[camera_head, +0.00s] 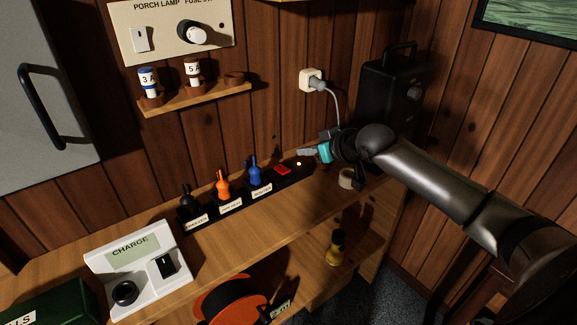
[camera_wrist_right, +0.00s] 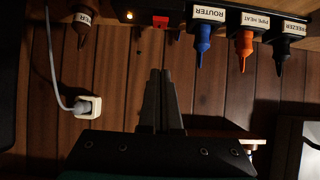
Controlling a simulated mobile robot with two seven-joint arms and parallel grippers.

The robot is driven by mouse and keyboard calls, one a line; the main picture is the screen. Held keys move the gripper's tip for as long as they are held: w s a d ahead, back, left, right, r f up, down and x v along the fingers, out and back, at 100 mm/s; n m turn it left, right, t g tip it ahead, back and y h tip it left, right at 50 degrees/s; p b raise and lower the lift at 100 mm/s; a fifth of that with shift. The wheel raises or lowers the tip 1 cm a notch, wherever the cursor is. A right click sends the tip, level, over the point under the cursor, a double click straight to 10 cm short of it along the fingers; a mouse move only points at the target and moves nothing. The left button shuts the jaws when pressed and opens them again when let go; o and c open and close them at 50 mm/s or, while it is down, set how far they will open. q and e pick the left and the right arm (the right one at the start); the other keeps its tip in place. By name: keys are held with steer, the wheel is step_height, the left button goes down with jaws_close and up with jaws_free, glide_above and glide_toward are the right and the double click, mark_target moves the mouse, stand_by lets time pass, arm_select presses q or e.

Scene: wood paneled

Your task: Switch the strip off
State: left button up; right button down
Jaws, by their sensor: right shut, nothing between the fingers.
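A black power strip (camera_head: 240,198) lies along the back of the wooden shelf. It carries a black plug labelled FREEZER (camera_head: 187,203), an orange plug labelled PIPE HEAT (camera_head: 223,186) and a blue plug labelled ROUTER (camera_head: 255,172). Its red switch (camera_head: 283,170) is at the right end, beside a lit yellow light (camera_head: 299,164). Both show in the right wrist view, the red switch (camera_wrist_right: 160,19) and the light (camera_wrist_right: 129,15). My right gripper (camera_head: 306,152) is shut and empty, above the strip's right end, apart from the switch. My left gripper is out of view.
A white CHARGE box (camera_head: 138,270) stands at the shelf's left. A wall socket (camera_head: 311,79) has a plugged cable above the strip. A black case (camera_head: 396,95) stands at the right. A fuse ledge (camera_head: 195,97) juts from the wall. The shelf front is mostly clear.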

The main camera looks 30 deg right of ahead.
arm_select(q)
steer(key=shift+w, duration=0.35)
arm_select(e)
steer(key=shift+w+f, duration=0.1)
steer(key=b, duration=0.2)
glide_above(282, 169)
steer(key=s, duration=0.3)
step_height(282, 169, down, 5)
steer(key=shift+w+a+f, duration=0.1)
steer(key=shift+w+f, duration=0.05)
steer(key=shift+f, duration=0.05)
steer(key=shift+s+f, duration=0.2)
steer(key=shift+f, duration=0.4)
steer(key=shift+s+f, duration=0.15)
steer(key=shift+f, duration=0.45)
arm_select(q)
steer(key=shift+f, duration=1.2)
arm_select(e)
steer(key=shift+s+f, duration=0.25)
steer(key=shift+f, duration=0.4)
